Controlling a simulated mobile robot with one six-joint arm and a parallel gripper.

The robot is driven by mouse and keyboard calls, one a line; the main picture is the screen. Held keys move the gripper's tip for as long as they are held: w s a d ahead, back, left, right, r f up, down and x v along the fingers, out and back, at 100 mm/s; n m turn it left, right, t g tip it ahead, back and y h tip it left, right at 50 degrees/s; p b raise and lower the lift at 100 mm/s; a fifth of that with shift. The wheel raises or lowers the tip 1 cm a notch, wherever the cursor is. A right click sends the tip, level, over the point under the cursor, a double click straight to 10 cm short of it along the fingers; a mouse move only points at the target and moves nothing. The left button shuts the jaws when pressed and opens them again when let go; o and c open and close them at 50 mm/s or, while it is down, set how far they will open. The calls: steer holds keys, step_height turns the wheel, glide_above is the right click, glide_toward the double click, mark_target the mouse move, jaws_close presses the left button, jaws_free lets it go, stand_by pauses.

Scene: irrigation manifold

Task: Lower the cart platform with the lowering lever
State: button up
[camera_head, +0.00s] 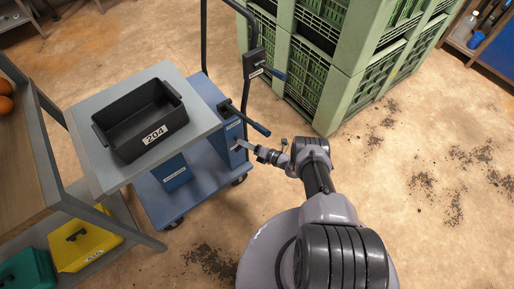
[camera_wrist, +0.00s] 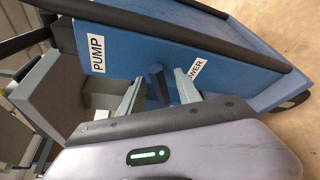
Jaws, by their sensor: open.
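The blue cart (camera_head: 165,206) carries a grey platform (camera_head: 88,112), raised above its base. In the wrist view, the cart's blue box (camera_wrist: 128,57) shows a PUMP label (camera_wrist: 96,54) and a partly covered label ending in "WER" (camera_wrist: 196,72). A short dark blue lever (camera_wrist: 158,82) sticks out near that second label; I take it as the lowering lever. My gripper (camera_head: 243,145) is open at the side of the box. Its two fingers straddle the lever with gaps visible on both sides. The lever's lower end is hidden behind my gripper body.
A black bin (camera_head: 130,125) marked 204 stands on the platform. A longer lever (camera_head: 250,122) juts out just above my gripper. Green crates (camera_head: 335,90) stand behind. A shelf table (camera_head: 50,130) is close on the left. Floor at the right is free, with scattered dirt.

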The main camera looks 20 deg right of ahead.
steer(key=p+v, duration=0.4)
steer(key=v, duration=1.2)
steer(key=shift+o, duration=0.2)
steer(key=shift+s, duration=0.1)
